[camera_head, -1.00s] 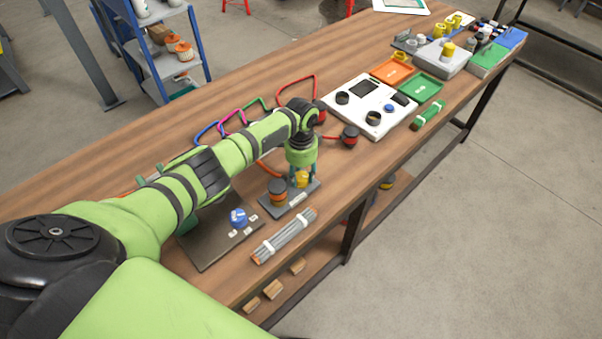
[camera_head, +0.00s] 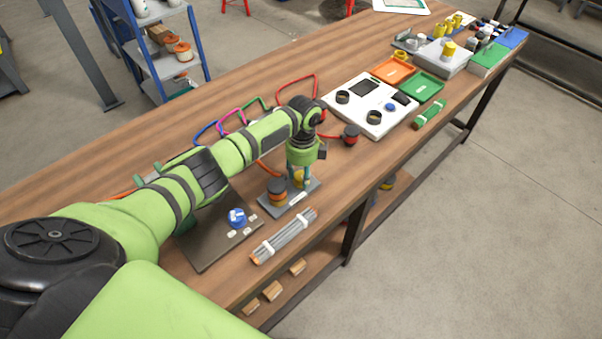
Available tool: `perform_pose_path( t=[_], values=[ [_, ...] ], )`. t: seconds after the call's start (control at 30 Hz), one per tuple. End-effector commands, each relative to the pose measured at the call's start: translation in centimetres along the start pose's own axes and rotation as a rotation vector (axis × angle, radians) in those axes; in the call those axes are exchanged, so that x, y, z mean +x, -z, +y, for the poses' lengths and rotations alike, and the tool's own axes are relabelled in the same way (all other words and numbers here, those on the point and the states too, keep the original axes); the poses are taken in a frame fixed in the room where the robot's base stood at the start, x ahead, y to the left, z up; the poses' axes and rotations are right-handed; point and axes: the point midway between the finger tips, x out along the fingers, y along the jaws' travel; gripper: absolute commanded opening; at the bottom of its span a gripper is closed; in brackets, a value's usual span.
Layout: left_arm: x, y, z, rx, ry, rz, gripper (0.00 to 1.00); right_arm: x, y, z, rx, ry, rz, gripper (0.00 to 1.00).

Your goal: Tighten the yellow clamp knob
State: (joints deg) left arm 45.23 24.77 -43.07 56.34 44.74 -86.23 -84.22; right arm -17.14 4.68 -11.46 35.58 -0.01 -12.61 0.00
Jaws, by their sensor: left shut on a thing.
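The yellow clamp knob (camera_head: 298,177) stands on a small grey base plate (camera_head: 291,201) near the front edge of the bench. My left gripper (camera_head: 300,182) points down over it from above, its fingers shut on the knob at both sides. The fingers and wrist partly hide the knob. An orange and black round part (camera_head: 277,192) stands on the same plate, just left of the gripper. My right gripper does not show.
A dark plate with a blue knob (camera_head: 237,217) lies left of the clamp base. A bundle of grey rods (camera_head: 284,236) lies in front, by the bench edge. A white panel (camera_head: 368,106) and orange (camera_head: 392,70) and green (camera_head: 421,87) trays stand farther right.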

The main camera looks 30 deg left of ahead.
Motion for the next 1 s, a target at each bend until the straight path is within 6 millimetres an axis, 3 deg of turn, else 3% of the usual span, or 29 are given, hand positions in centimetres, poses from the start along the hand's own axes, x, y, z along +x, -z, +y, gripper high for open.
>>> perform_pose_path(
  t=[0.5,1.0],
  values=[
    [0.0,0.48,-0.04,0.385,0.005,-0.001,0.08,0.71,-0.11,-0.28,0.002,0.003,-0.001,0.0],
    [0.04,0.53,0.07,0.484,0.002,-0.002,0.08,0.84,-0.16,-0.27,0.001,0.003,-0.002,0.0]
  ],
)
